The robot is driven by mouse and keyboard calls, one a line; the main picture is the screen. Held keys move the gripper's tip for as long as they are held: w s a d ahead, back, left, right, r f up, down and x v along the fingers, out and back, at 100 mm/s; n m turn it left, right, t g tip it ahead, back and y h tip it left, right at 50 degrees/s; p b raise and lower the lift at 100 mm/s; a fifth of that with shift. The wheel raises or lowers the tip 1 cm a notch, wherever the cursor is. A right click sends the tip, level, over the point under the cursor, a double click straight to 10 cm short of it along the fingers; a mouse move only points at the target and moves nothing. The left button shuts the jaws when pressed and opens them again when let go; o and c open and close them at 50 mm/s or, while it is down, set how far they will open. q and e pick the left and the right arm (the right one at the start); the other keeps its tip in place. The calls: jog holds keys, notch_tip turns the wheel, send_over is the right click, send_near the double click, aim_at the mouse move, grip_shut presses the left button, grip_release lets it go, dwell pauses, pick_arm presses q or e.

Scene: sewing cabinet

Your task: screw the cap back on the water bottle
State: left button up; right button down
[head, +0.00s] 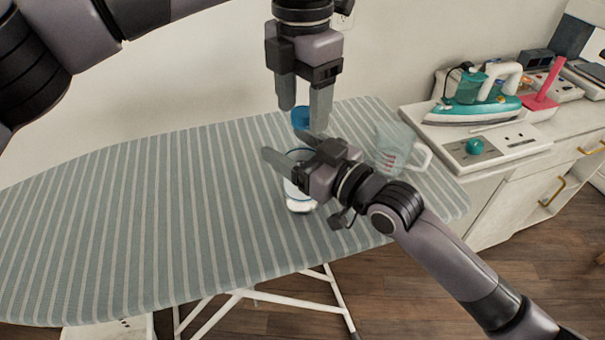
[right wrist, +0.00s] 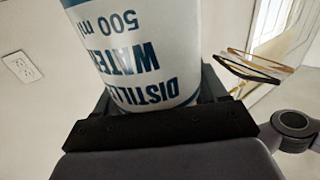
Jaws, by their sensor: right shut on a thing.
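The water bottle (head: 300,205) stands upright over the striped ironing board, partly hidden by my right gripper. My right gripper (head: 283,172) is shut around its body. In the right wrist view, the bottle (right wrist: 135,50) fills the space between the jaws, with blue "DISTILLED WATER 500 ml" lettering upside down. The blue cap (head: 301,117) is above the bottle, at the fingertips of my left gripper (head: 304,112). The left gripper points straight down, fingers apart on either side of the cap. Whether they press on it is unclear. The bottle's neck is hidden, so contact with the cap cannot be seen.
A clear measuring jug (head: 393,148) stands on the ironing board (head: 130,210) just right of the bottle. A teal iron (head: 480,105) rests on the cabinet at the right. The board's left side is clear. A wall is close behind.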

pick_arm(q)
notch_tip(320, 180, up, 12)
dwell(0.6)
pick_arm(e)
grip_release()
pick_arm(q)
jog(key=shift+f+b, duration=0.4)
pick_arm(e)
jog(key=v, duration=0.7)
jog(key=shift+s+d, duration=0.1)
